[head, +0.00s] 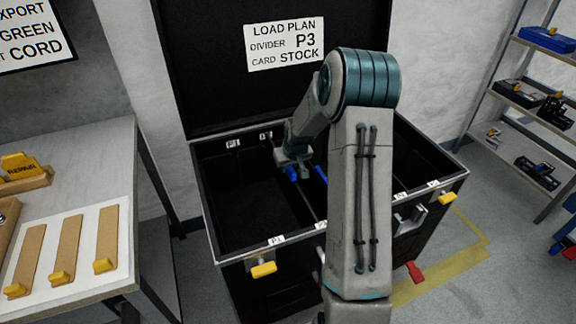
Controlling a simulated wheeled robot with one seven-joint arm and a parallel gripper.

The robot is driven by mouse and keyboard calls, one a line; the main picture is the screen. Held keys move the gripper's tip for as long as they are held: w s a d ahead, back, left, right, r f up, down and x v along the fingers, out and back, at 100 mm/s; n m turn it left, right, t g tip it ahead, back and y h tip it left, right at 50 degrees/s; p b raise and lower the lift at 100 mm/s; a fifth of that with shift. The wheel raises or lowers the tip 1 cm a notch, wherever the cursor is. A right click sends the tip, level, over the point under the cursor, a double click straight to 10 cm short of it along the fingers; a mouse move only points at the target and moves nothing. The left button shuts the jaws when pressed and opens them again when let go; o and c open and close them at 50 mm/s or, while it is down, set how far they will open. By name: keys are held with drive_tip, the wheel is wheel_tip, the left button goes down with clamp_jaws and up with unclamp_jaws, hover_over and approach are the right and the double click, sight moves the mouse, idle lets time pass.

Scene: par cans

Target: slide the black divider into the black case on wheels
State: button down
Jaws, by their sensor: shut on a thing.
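The black case (213,222) stands open in the middle of the head view, its tall lid (215,75) raised behind it. Small white slot labels run along its front and back rims; one at the back left (233,143) seems to read P1. My gripper (305,173) is inside or just over the case's opening, left of my arm link, with blue parts showing at its end. It is shut on the black divider, which barely stands out from the dark interior. My arm hides the middle and right of the opening, so I cannot tell how the divider sits in the slots.
A sign (285,44) on the lid reads "LOAD PLAN DIVIDER P3 CARD STOCK". A table (85,165) at left bears wooden strips with yellow ends (66,250). Metal shelves (500,98) stand at right. Yellow latches (263,269) and a red tag (414,272) stick out from the case front.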

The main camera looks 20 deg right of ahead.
drive_tip(key=shift+f, duration=0.15)
drive_tip(key=c, duration=1.3)
unclamp_jaws()
drive_tip(key=p+v, duration=0.1)
drive_tip(key=v, duration=1.3)
drive_tip(key=shift+f, duration=0.1)
drive_tip(key=shift+g, duration=0.8)
drive_tip(key=s+a+r+p, duration=0.3)
drive_tip(key=s+a+r, duration=0.1)
drive_tip(key=s, duration=0.5)
drive_tip(key=s+a+r+p, duration=0.3)
drive_tip(key=s+a+r, duration=0.2)
drive_tip(key=s+r, duration=0.2)
drive_tip(key=s+a+r+p, duration=0.3)
drive_tip(key=s+r, duration=0.3)
drive_tip(key=s, duration=0.5)
drive_tip(key=shift+a, duration=0.65)
